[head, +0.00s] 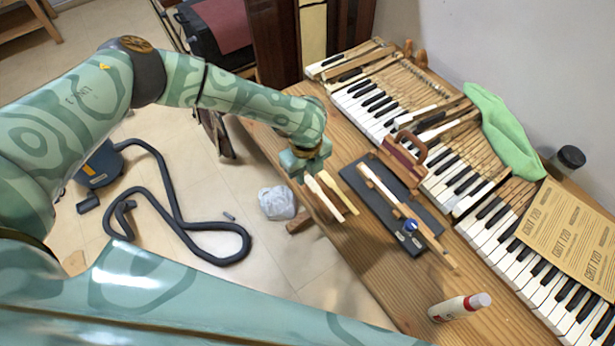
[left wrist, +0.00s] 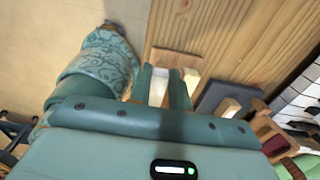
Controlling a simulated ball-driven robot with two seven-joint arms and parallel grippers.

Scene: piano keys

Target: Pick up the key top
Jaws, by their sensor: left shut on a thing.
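A pale, narrow key top (head: 323,199) lies at the left edge of the wooden workbench in the head view. My left gripper (head: 308,174) is at its near-arm end, pointing down. In the left wrist view the white key top (left wrist: 159,88) sits between the two teal fingers of my left gripper (left wrist: 166,87), which are shut on it. A second, cream strip (head: 340,193) lies just to the right, outside the fingers; its end shows in the wrist view (left wrist: 191,79). Whether the held key top touches the bench is unclear. My right gripper is out of view.
A dark tray (head: 356,183) with a wooden key stick and a blue-topped item lies to the right. Bare bench (head: 385,285) lies in front.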

